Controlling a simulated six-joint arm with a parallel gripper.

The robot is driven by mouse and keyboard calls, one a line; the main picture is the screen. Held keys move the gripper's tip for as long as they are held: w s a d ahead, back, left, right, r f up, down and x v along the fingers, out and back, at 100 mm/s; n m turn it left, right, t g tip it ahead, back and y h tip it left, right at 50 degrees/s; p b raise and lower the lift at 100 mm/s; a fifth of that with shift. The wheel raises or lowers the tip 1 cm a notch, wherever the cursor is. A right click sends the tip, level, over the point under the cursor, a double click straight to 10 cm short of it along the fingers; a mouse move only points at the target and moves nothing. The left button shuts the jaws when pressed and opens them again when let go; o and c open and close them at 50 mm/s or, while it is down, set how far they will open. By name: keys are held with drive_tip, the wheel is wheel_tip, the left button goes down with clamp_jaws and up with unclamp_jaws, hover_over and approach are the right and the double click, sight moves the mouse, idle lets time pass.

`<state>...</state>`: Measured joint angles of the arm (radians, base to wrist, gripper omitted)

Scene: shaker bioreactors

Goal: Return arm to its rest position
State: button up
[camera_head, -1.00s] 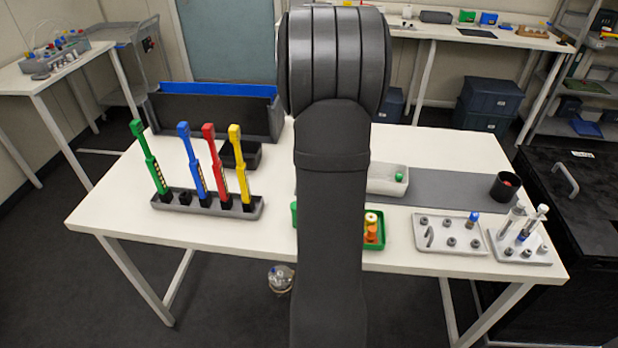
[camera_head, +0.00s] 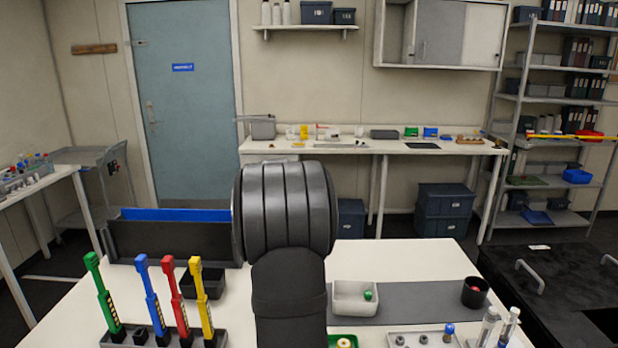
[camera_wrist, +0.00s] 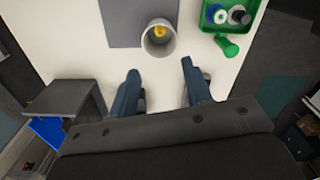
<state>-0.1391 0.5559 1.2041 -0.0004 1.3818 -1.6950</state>
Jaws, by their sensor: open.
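My arm rises through the middle of the head view, with its rounded dark joint above the near table; the gripper is not seen there. In the wrist view my gripper (camera_wrist: 160,68) is open, its two blue-grey fingers apart with nothing between them. The white tabletop (camera_wrist: 60,40) lies beyond the fingers. A light grey cup (camera_wrist: 146,45) with something yellow inside stands past the fingertips, apart from them.
A green tray (camera_wrist: 250,8) with capped items and a green cylinder (camera_wrist: 228,46) lie right in the wrist view. Upright coloured tools stand in a rack (camera_head: 207,341). A pale box (camera_head: 350,308), a black cup (camera_head: 474,292) and a dark bin (camera_head: 165,242) are on the table.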

wheel_tip(320, 180, down, 11)
drive_tip(key=shift+f, duration=0.2)
drive_tip(key=shift+r, duration=0.6)
wheel_tip(320, 180, up, 16)
drive_tip(key=f, duration=0.1)
wheel_tip(320, 180, down, 17)
drive_tip(key=shift+r, duration=0.2)
wheel_tip(320, 180, up, 6)
drive_tip(key=s+d+f, duration=0.1)
drive_tip(key=s+d, duration=0.2)
drive_tip(key=d, duration=0.8)
drive_tip(key=s+d+f, duration=0.2)
drive_tip(key=d, duration=0.9)
drive_tip(key=s+d+f, duration=0.3)
drive_tip(key=s+d, duration=0.9)
drive_tip(key=d, duration=0.4)
